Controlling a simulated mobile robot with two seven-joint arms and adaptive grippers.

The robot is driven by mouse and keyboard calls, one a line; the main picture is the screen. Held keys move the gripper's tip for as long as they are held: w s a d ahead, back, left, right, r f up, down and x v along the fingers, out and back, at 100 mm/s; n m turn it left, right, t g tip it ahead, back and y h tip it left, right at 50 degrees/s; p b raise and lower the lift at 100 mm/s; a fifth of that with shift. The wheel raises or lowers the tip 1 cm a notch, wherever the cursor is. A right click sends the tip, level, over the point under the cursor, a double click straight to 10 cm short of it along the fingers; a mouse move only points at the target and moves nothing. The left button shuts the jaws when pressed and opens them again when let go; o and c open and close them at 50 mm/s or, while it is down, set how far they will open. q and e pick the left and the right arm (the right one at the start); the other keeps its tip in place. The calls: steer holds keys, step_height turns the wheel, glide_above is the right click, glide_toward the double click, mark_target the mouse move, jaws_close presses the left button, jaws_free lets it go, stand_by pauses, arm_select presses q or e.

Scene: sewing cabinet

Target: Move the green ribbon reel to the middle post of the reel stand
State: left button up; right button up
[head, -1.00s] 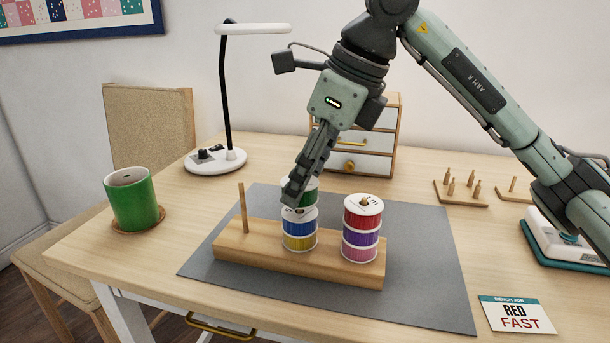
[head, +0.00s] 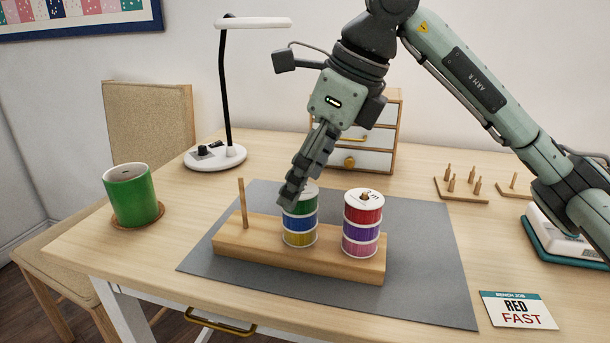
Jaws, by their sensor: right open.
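The reel stand (head: 232,240) is a wooden bar with a bare post (head: 242,205) at its left. The green ribbon reel (head: 301,209) sits at the top of the middle stack, directly over a blue reel (head: 299,224) and a yellow reel (head: 299,240). The middle post's tip is hidden behind my right gripper. My right gripper (head: 290,196) is open, with its fingertips at the upper left of the green reel. The right stack has a red reel (head: 364,214) on top, then a purple reel (head: 361,231) and a pink reel (head: 360,248). My left gripper is not in view.
The stand is on a grey mat (head: 430,270). A green mug (head: 131,196) on a coaster and a lamp (head: 215,158) stand to the left. A small drawer cabinet (head: 375,150) is behind. Pegged wooden bases (head: 462,190) and a card (head: 518,310) lie to the right.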

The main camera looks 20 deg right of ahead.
steer(key=v, duration=1.2)
